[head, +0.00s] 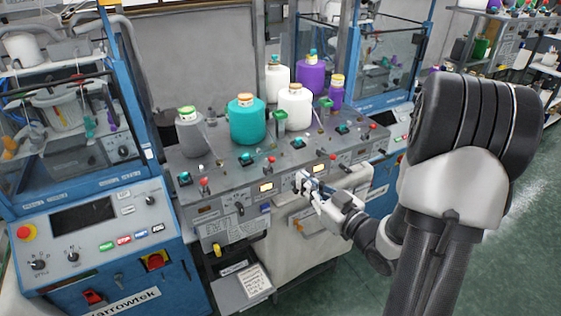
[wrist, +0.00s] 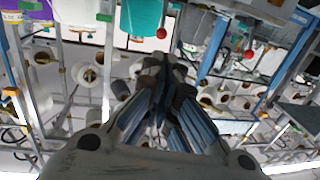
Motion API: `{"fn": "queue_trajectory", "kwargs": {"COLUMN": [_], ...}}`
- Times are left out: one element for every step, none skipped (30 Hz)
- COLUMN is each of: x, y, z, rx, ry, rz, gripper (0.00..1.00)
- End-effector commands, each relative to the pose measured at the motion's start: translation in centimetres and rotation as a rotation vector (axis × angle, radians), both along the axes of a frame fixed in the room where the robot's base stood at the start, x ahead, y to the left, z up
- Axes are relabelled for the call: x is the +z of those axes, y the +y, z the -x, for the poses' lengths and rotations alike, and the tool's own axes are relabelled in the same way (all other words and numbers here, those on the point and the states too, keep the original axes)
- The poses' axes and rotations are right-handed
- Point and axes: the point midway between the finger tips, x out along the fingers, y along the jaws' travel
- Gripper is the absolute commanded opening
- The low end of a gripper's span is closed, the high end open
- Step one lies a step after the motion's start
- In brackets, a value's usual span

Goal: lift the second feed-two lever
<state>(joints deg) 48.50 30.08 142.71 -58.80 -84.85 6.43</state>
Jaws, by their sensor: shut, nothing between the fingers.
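My gripper (head: 304,182) is shut and empty, close against the front face of the grey machine panel (head: 220,203). In the wrist view its fingertips (wrist: 167,68) are together. A small dark lever (head: 240,208) shows on the panel's front, left of my gripper. The label beside it is too small to read. My gripper covers a patch of the front face right of the lit display (head: 266,187), so I cannot see whether a lever is behind it. I cannot tell which lever is the second feed-two one, nor whether the fingers touch it.
A blue control cabinet (head: 95,225) stands left. Green floor is open at right.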

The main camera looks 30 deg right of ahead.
Motion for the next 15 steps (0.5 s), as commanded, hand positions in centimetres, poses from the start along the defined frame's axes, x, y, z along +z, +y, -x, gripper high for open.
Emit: {"fn": "queue_trajectory", "kwargs": {"x": [0.0,-0.1,0.0,-0.1,0.0,-0.1,-0.1,-0.1,-0.1,-0.2,-0.2,-0.2,-0.2,-0.2,-0.2], "y": [0.4,0.5,0.7,0.8,0.9,1.1,1.1,1.2,1.3,1.4,1.5,1.6,1.7,1.7,1.7], "z": [-1.2,-1.9,-2.7,-3.4,-4.1,-4.9,-5.5,-6.1,-6.9,-7.4,-7.9,-8.5,-8.9,-9.3,-9.7], "rx": [0.007,0.006,0.006,0.006,0.005,0.005,0.004,0.004,0.004,0.003,0.003,0.002,0.002,0.002,0.0], "ry": [0.0,0.001,0.0,0.0,0.0,0.001,0.001,0.001,0.0,0.001,0.001,0.001,0.001,0.001,0.001], "rz": [0.002,0.001,0.001,0.001,0.002,0.001,0.002,0.002,0.002,0.001,0.001,0.001,0.001,0.002,0.002], "gripper": [0.0,0.0,0.0,0.0,0.0,0.0,0.0,0.0,0.0,0.0,0.0,0.0,0.0,0.0,0.0]}}
